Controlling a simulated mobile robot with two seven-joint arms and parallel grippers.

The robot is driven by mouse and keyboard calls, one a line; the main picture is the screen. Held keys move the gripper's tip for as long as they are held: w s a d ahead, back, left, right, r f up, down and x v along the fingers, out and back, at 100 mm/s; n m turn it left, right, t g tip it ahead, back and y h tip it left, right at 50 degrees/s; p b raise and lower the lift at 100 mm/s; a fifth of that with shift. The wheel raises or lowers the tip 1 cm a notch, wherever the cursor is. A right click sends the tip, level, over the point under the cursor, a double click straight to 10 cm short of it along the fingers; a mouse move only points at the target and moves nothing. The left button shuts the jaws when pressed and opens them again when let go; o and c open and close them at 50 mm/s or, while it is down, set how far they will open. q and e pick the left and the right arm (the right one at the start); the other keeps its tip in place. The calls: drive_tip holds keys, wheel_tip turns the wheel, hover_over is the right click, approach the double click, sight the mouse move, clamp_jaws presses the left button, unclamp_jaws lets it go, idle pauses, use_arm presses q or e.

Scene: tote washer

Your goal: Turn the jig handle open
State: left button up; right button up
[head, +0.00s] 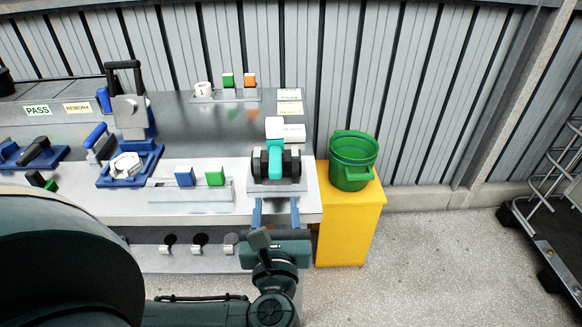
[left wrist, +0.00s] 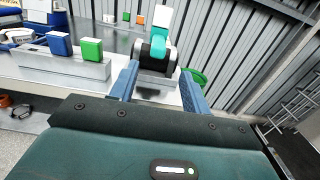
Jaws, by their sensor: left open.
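A teal handle (head: 275,158) with a white block at its upper end sits between black and grey round parts on a grey base (head: 277,187), near the bench's right end. I take this as the jig handle. It also shows in the left wrist view (left wrist: 158,46). My left gripper (head: 276,212) is open and empty at the bench's front edge, just in front of that base. In the left wrist view its blue fingers (left wrist: 160,86) stand apart, with the jig between and beyond them. No contact with the handle shows. My right gripper is not in view.
Left of the jig stands a grey holder (head: 190,195) with a blue and a green block. Farther left is a blue fixture (head: 130,180) with a white ring. A green bucket (head: 352,160) stands on a yellow stand (head: 350,220) to the right.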

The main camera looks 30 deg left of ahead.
sight(275, 162)
use_arm(q)
drive_tip(key=p+x, duration=0.2)
drive_tip(key=x, duration=1.1)
drive_tip(key=shift+a, duration=0.2)
drive_tip(key=shift+s, duration=0.1)
drive_tip(key=shift+c, duration=0.5)
clamp_jaws()
